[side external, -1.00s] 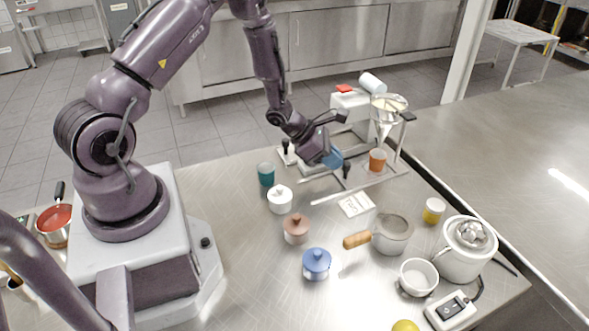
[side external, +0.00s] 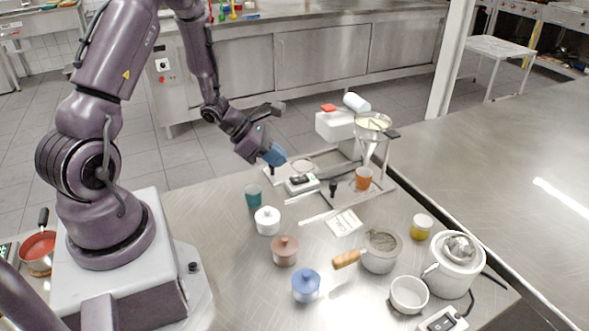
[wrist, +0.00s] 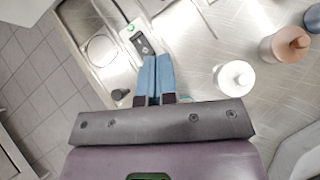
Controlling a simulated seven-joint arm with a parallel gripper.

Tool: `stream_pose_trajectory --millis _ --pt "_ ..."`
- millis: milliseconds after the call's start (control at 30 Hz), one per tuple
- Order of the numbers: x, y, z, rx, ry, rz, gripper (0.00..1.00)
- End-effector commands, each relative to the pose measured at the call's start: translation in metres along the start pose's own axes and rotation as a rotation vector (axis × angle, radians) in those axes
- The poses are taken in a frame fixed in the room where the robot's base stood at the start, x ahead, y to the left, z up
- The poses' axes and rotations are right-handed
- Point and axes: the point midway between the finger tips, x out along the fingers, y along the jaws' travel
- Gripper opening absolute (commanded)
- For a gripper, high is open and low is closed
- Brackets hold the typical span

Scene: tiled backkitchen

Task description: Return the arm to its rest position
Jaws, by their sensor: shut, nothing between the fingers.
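My purple arm reaches over the far left part of the steel table. My gripper (side external: 275,156) has blue fingers and hangs above the table's far edge, near a small scale with a display (side external: 301,184). In the wrist view the fingers of my gripper (wrist: 157,62) lie side by side, closed with nothing between them. The teal cup (side external: 253,196) stands below and left of the gripper in the side view; in the wrist view it is mostly hidden behind the gripper.
White (side external: 267,220), brown (side external: 285,250) and blue (side external: 306,285) lidded jars stand in a row. A funnel stand (side external: 373,125) with an orange cup (side external: 363,178) is to the right. A wooden-handled pot (side external: 380,252), white bowl (side external: 409,294) and white pot (side external: 454,270) stand nearer.

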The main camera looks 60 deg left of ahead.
Motion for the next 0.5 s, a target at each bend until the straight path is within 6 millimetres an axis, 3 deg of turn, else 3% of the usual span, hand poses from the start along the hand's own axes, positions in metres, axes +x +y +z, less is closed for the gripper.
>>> stream_pose_trajectory --millis 267,367,500 --pt "-0.017 -0.009 -0.003 0.082 0.011 -0.049 0.00" --pt "-0.021 -0.029 -0.006 0.211 0.029 -0.145 0.00" --pt "-0.041 -0.062 0.017 0.551 0.035 -0.304 0.00"
